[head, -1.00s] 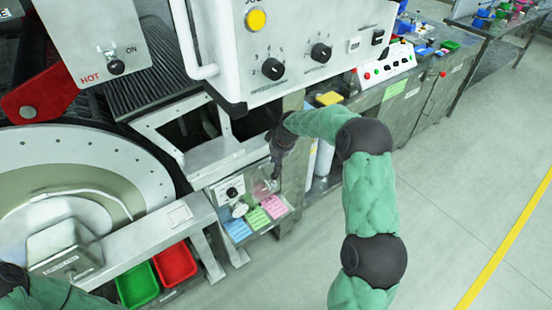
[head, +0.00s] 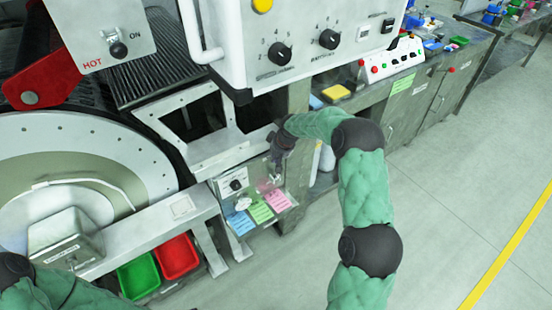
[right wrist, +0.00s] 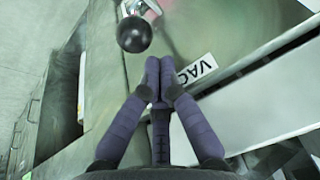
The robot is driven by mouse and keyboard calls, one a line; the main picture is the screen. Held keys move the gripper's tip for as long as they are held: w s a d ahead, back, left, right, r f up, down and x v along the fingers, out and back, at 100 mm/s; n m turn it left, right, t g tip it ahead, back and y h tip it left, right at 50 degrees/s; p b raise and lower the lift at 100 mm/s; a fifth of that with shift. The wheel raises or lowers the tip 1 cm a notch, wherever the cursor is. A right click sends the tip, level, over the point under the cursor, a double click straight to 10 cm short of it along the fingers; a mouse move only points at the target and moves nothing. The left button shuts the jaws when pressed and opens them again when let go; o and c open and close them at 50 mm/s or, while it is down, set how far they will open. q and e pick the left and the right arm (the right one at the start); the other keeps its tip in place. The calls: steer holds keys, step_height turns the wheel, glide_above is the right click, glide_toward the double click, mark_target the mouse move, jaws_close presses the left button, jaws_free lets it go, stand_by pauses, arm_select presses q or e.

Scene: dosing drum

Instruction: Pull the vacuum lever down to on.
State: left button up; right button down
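The vacuum lever shows in the right wrist view as a black ball knob (right wrist: 134,34) on a short metal stem, next to a white label (right wrist: 198,70) reading "VAC". My right gripper (right wrist: 160,64) points toward it with the fingertips together and nothing seen between them. The knob lies just beyond the tips, a little to the left, apart from them in the picture. In the head view my right gripper (head: 276,160) is by the machine's post, above the colored notes. My left gripper is out of view; only part of my left arm shows at lower left.
The white control box (head: 310,50) hangs above. Green (head: 138,279) and red (head: 178,257) trays stand lower left. The floor at right is clear.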

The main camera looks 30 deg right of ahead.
steer(key=shift+s, duration=0.35)
steer(key=shift+s+f+p, duration=0.1)
steer(key=shift+s+p, duration=0.2)
steer(key=shift+s, duration=0.2)
steer(key=shift+s+f, duration=0.1)
steer(key=shift+s, duration=0.6)
steer(key=s+f, duration=0.8)
steer(key=shift+s+d, duration=0.3)
steer(key=shift+d, duration=0.15)
